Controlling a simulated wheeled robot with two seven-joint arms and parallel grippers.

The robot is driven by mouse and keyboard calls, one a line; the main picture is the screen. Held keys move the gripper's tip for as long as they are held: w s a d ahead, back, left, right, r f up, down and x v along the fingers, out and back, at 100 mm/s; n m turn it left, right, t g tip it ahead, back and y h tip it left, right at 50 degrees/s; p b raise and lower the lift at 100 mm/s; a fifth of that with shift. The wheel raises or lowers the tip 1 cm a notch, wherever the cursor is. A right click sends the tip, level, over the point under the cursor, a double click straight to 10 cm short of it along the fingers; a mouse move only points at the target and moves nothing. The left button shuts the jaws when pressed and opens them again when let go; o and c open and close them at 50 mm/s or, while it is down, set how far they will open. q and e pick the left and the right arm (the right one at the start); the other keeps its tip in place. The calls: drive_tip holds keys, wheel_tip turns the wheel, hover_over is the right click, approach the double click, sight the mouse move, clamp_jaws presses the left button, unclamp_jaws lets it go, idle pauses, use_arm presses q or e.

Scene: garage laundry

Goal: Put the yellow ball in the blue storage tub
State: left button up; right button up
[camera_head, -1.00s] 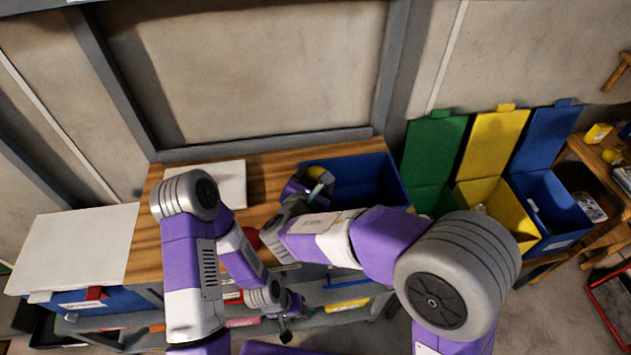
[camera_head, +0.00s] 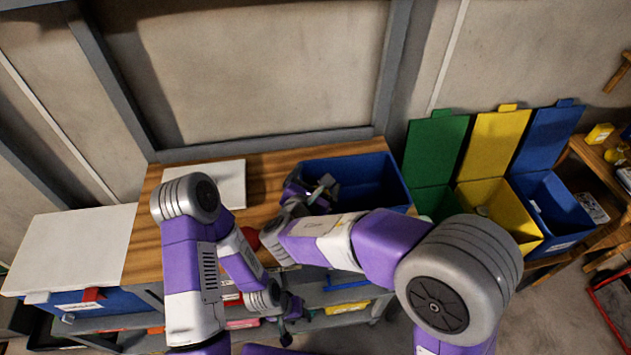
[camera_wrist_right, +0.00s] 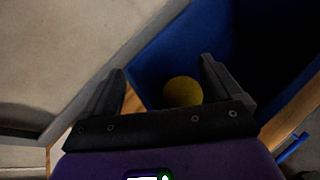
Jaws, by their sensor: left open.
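The blue storage tub (camera_head: 372,172) stands open on the wooden worktop, at its right end. My right gripper (camera_head: 326,186) is over the tub's left part. In the right wrist view its two fingers (camera_wrist_right: 163,85) are wide apart. The yellow ball (camera_wrist_right: 182,92) shows between and beyond them, smaller than the gap, against the tub's dark blue inside (camera_wrist_right: 185,45). Its lower edge is hidden by the gripper. The ball cannot be seen in the head view. My left gripper (camera_head: 286,337) is low in front of the worktop, open, with nothing seen in it.
A white board (camera_head: 228,182) lies on the worktop (camera_head: 150,235). A red object (camera_head: 253,239) is partly hidden behind my arms. Green (camera_head: 433,150), yellow (camera_head: 495,145) and blue (camera_head: 548,140) lidded bins stand open to the right. A shelf with items is below the worktop.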

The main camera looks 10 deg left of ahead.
drive_tip(key=shift+r+p, duration=0.4)
drive_tip(key=shift+p, duration=0.05)
drive_tip(key=shift+r+p, duration=0.45)
drive_tip(key=shift+p, duration=0.05)
drive_tip(key=v, duration=1.2)
drive_tip(key=shift+f+p, duration=0.25)
drive_tip(key=shift+p, duration=0.15)
